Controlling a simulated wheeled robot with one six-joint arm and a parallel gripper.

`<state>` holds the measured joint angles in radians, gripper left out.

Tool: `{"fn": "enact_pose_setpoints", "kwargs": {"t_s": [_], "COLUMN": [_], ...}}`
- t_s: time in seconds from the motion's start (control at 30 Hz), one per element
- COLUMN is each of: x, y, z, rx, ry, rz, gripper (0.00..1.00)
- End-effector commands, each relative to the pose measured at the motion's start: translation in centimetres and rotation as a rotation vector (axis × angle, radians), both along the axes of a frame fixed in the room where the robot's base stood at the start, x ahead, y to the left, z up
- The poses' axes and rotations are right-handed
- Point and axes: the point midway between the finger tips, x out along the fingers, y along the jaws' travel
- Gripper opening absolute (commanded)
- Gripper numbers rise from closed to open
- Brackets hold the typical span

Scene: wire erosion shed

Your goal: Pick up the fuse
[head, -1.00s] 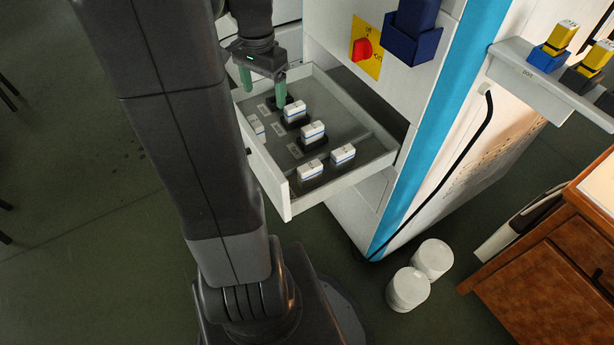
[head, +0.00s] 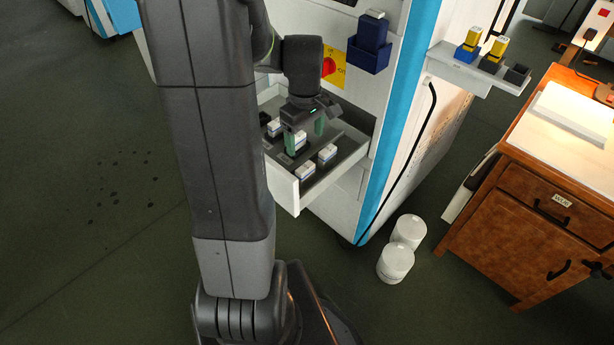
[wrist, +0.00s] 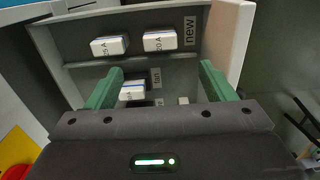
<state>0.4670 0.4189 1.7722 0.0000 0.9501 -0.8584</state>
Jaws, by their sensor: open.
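Several white fuses with blue stripes lie in the open drawer (head: 292,193). My gripper (head: 305,136) is open and empty, pointing down over the drawer's middle. Between its green fingers in the wrist view (wrist: 161,72) is one fuse (wrist: 132,91), close to the left finger, beside a label that seems to read "fan". It shows partly behind the fingers in the head view (head: 300,138). Beyond a divider, in the compartment marked "new", lie a fuse marked 25 A (wrist: 109,46) and one marked 20 A (wrist: 160,41).
The drawer wall (wrist: 228,45) stands close beside the right finger. A red switch (head: 328,67) and a blue holder (head: 369,47) are on the cabinet above. White tubs (head: 396,262) stand on the floor, and a wooden cabinet (head: 550,215) is at the right.

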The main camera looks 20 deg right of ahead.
Motion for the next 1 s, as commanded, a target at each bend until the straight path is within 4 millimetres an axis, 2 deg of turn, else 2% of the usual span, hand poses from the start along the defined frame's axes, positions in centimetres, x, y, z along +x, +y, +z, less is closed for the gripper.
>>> {"fn": "enact_pose_setpoints", "kwargs": {"t_s": [0.3,0.4,0.63,0.83,1.0], "x": [-0.1,0.0,-0.1,-0.2,-0.2], "y": [0.1,0.0,0.0,0.1,0.1], "z": [-6.0,-7.4,-9.0,-12.0,-13.5], "rx": [0.002,0.002,0.002,0.002,0.001], "ry": [0.005,0.003,0.003,0.004,0.002], "rz": [0.002,0.002,0.002,0.001,0.001], "gripper": [0.76,0.76,0.76,0.76,0.76]}}
